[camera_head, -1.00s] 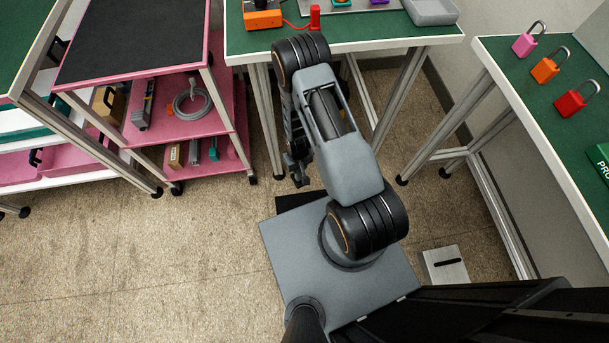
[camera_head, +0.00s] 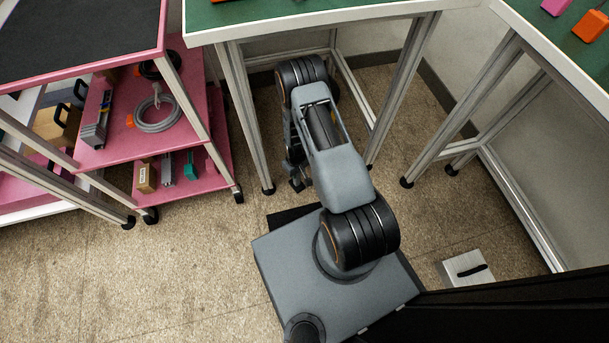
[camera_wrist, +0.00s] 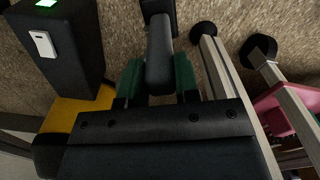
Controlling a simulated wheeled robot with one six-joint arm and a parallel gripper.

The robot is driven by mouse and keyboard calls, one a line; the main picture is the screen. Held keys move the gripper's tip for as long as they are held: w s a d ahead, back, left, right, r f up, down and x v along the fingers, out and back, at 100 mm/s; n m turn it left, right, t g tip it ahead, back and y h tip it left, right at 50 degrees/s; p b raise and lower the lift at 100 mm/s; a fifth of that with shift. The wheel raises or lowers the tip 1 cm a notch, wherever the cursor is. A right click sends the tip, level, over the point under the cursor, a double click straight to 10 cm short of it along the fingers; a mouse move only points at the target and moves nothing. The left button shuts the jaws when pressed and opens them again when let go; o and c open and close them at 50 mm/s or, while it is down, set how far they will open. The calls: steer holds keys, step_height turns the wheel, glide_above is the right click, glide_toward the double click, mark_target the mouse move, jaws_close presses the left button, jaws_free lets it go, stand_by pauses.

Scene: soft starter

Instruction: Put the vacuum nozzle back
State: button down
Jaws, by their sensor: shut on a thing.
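My gripper (camera_wrist: 158,78) is shut on a dark grey, tube-like piece, which I take to be the vacuum nozzle (camera_wrist: 160,50). Green pads or pieces sit on both sides of it in the wrist view, and its far end points to the top of the picture. In the head view my gripper (camera_head: 297,182) hangs low in front of the green-topped table, and the nozzle is too dark and small to make out.
The green-topped table (camera_head: 310,18) stands ahead on metal legs close to my arm. A pink trolley (camera_head: 125,148) with a coiled hose (camera_head: 155,110) is at left. Another table (camera_head: 545,45) is at right. A white box (camera_head: 466,268) lies on the floor. The front left floor is clear.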

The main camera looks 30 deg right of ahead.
steer(key=w+d+f+b, duration=0.3)
steer(key=d+f+b, duration=0.1)
steer(key=f, duration=0.5)
steer(key=shift+d+f, duration=0.15)
steer(key=shift+d, duration=0.3)
steer(key=shift+f, duration=0.1)
steer(key=shift+f+b, duration=0.15)
steer(key=shift+b, duration=0.2)
steer(key=c, duration=0.8)
jaws_free()
steer(key=shift+c, duration=0.2)
